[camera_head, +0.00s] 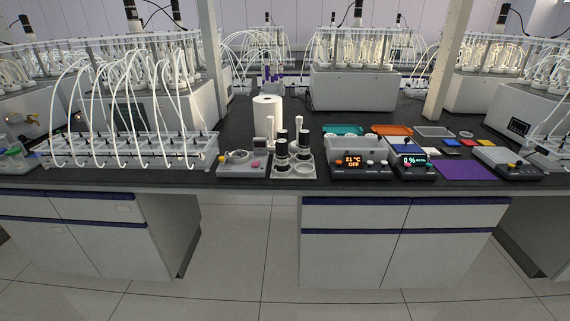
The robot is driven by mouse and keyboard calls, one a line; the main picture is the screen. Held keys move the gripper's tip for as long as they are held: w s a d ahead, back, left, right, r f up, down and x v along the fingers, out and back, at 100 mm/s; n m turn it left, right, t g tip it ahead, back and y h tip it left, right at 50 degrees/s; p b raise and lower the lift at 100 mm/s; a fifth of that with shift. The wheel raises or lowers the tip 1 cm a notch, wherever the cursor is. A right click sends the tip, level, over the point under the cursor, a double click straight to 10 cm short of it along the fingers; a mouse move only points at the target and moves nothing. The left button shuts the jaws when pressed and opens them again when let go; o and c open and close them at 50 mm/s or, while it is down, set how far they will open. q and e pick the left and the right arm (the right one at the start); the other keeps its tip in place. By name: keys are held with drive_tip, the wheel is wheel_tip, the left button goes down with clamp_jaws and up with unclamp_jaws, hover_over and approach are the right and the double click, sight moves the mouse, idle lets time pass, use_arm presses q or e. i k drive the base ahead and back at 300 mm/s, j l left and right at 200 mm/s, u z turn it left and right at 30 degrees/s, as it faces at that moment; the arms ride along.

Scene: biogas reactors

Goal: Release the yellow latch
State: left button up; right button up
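I cannot make out for sure which part is the yellow latch. A small yellow spot shows on the grey device (509,164) at the right of the bench, but it is too small to tell its shape or state. Neither of my grippers is in view.
The dark bench (225,183) runs across the view. The floor in front (240,255) is clear.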

sight(223, 159)
drive_tip(key=i+j, duration=0.1)
drive_tip(key=i, duration=1.25)
